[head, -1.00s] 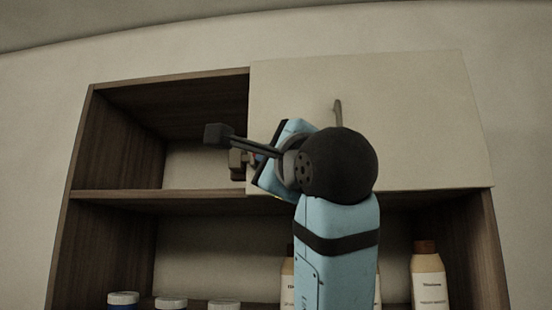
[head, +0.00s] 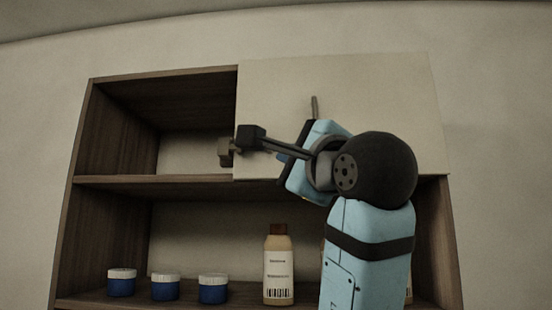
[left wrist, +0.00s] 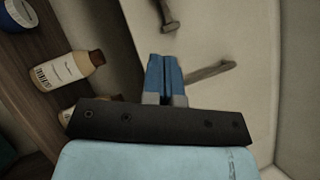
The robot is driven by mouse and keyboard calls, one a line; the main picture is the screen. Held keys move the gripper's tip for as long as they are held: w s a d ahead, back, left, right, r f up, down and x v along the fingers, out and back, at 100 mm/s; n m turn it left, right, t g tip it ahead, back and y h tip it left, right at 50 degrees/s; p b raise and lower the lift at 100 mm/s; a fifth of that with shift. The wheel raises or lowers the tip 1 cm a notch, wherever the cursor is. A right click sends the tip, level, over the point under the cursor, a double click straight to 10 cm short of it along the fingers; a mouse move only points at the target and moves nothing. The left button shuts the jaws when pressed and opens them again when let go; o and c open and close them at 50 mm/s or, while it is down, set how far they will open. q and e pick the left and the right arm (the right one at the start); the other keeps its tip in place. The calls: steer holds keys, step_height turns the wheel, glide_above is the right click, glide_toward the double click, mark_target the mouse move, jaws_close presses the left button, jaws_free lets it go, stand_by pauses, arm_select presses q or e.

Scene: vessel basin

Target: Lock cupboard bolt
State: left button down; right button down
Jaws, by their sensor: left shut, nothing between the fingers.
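The cream cupboard door (head: 390,100) covers the upper right of the wooden cupboard (head: 80,200). A thin upright bar (head: 315,107) stands out from the door, and I take it for the bolt's handle; it shows as a grey-brown bar in the left wrist view (left wrist: 212,70), right of the fingers. A brown block (head: 227,152) sits at the door's left edge; a dark bar (left wrist: 168,15) shows above the fingers in the left wrist view. My left gripper (left wrist: 165,68) is shut and empty before the door. In the head view my arm hides its fingertips. My right gripper is out of view.
The upper left compartment (head: 195,125) is open and looks empty. On the lower shelf stand several blue jars with white lids (head: 164,287) and a brown-capped bottle (head: 278,270). Another bottle is mostly hidden behind my arm.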

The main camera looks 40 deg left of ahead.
arm_select(q)
steer(key=v, duration=0.4)
steer(key=shift+b, duration=0.3)
steer(key=shift+a, duration=0.1)
